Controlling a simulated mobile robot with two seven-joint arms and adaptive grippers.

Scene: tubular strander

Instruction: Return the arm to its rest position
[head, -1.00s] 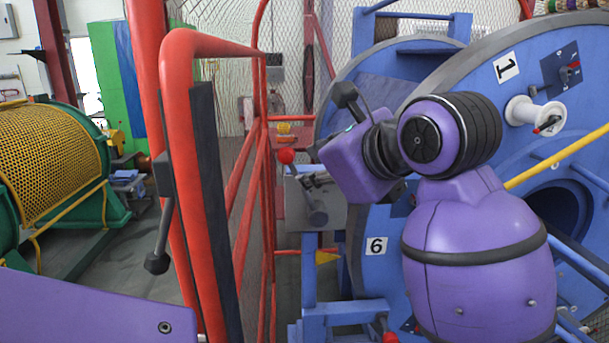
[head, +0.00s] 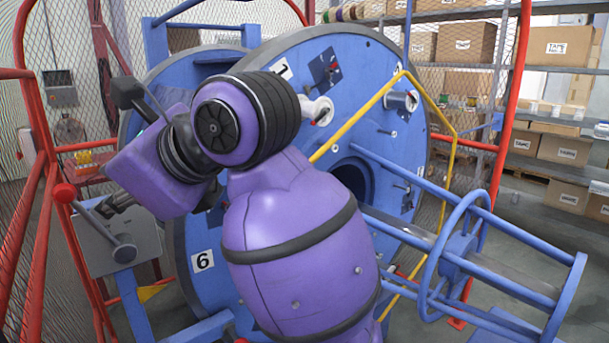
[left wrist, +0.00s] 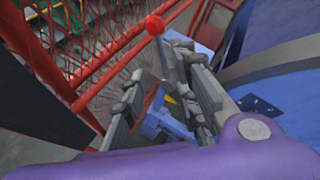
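The arm in the head view is purple with black bands and rises from the bottom middle. I take it to be my left arm, bent at a thick black ringed joint. Its left gripper (head: 116,204) points down and left over a grey box, near a red ball knob (head: 64,192). The red knob (left wrist: 154,25) shows beyond the fingertips there. My right gripper is not in view.
A large blue disc (head: 300,90) stands close behind the arm. Red mesh fencing (head: 25,225) stands at the left. A yellow bar (head: 365,115) and blue tubular frame (head: 520,290) lie right. Shelves with boxes (head: 570,45) stand at the back right; grey floor there looks clear.

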